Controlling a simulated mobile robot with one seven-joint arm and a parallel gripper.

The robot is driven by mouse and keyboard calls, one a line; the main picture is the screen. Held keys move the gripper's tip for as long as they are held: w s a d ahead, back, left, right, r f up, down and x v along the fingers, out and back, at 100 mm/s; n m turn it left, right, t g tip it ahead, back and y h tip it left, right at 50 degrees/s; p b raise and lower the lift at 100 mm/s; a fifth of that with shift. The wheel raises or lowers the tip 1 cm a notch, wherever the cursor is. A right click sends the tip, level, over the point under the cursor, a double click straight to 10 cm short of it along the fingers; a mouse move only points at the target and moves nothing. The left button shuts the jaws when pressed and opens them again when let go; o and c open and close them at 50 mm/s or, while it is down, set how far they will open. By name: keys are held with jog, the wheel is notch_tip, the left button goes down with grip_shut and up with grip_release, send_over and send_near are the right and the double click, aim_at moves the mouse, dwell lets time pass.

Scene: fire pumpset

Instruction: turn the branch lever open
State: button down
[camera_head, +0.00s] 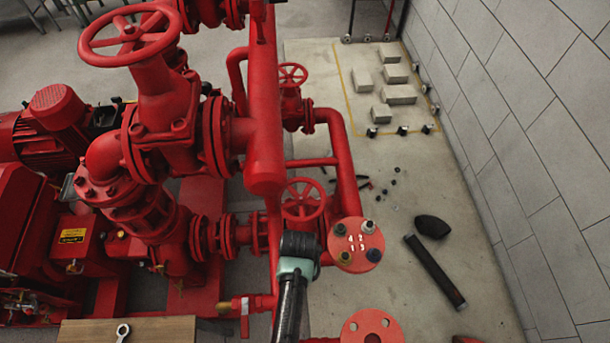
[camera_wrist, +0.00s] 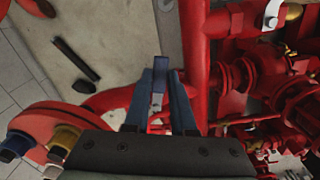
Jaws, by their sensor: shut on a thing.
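My gripper (camera_wrist: 160,95) has its two dark fingers close together on a small grey bar-like piece (camera_wrist: 158,82) in the wrist view. I cannot tell whether this piece is the branch lever. In the head view my gripper (camera_head: 297,248) is beside the bolted red flange (camera_head: 345,258), and its fingertips are hidden.
Red pipes and handwheels (camera_head: 303,200) crowd the left and middle. A second red flange (camera_head: 372,328) is at the bottom. A black pipe (camera_head: 435,272) and black elbow (camera_head: 432,227) lie on the floor. A wrench (camera_head: 123,332) rests on a wooden board (camera_head: 165,330).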

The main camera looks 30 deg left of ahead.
jog(key=a+m, duration=0.2)
jog(key=m, duration=0.2)
jog(key=w+a+m, duration=0.1)
jog(key=a+m, duration=0.1)
jog(key=m, duration=0.1)
jog(key=a+m+b, duration=0.1)
jog(key=a+m, duration=0.1)
jog(key=m, duration=0.2)
jog(key=shift+w+m, duration=0.15)
jog(key=shift+m, duration=0.15)
jog(key=shift+w+a+m+b, duration=0.2)
jog(key=shift+w+a+m, duration=0.1)
jog(key=shift+m, duration=0.5)
jog(key=shift+w+a+m+b, duration=0.2)
jog(key=shift+w+a+m, duration=0.1)
jog(key=shift+m, duration=0.5)
jog(key=shift+r, duration=0.1)
jog(key=c, duration=0.7)
grip_release()
jog(key=shift+c, duration=0.2)
notch_tip(320, 180, up, 13)
